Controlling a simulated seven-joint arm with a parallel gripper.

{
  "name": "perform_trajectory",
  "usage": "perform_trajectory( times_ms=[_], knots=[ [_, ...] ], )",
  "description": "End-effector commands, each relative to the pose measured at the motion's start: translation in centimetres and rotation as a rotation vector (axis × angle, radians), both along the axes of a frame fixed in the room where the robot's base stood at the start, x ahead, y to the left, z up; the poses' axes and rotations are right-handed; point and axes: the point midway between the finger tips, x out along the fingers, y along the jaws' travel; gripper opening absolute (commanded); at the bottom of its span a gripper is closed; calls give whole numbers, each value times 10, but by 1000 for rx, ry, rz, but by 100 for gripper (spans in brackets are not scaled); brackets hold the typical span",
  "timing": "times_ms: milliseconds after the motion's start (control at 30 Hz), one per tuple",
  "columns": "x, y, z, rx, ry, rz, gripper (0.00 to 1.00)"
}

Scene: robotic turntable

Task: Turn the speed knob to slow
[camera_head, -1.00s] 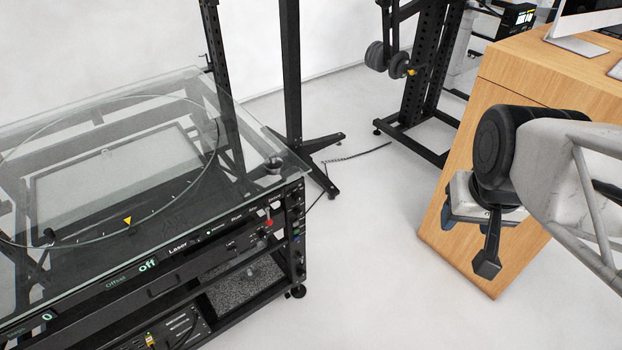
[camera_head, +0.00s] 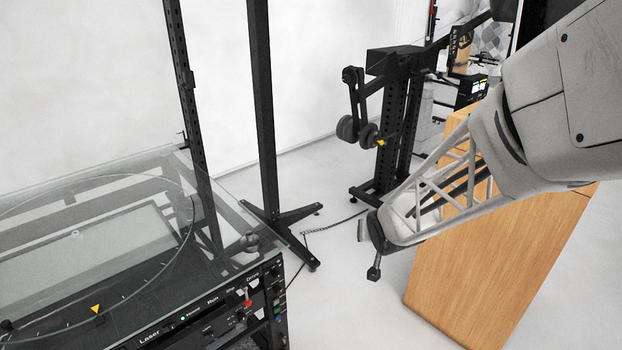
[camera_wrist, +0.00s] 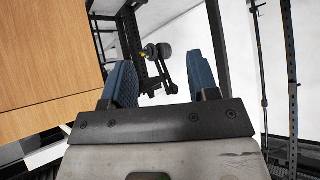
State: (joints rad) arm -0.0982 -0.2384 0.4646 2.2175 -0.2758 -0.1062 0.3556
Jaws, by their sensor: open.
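The turntable (camera_head: 135,262), a glass-topped machine, stands at the lower left of the head view. I cannot tell which control is the speed knob; the panel's left part is cut off by the frame. My gripper (camera_wrist: 160,82) is open and empty, with two blue ridged fingers well apart in the wrist view. In the head view it is right of the panel, clear of it, its fingers mostly hidden.
A wooden desk (camera_head: 500,255) stands right, behind my arm; it fills the left of the wrist view. Black posts (camera_head: 262,120) and a rack with dumbbells (camera_head: 362,133) stand behind. A cable (camera_head: 325,228) lies on the floor. Open floor separates turntable and desk.

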Motion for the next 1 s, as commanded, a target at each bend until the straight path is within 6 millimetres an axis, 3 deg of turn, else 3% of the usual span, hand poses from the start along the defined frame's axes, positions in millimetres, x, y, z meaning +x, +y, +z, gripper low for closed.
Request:
perform_trajectory(
  times_ms=[200,500,767,1000],
  knots=[
    [40,33,-51,84,-92,62,54],
    [73,83,-123,242,-204,160,54],
    [78,126,-189,415,-273,247,54],
    [63,161,-250,603,-313,325,54]
  ],
)
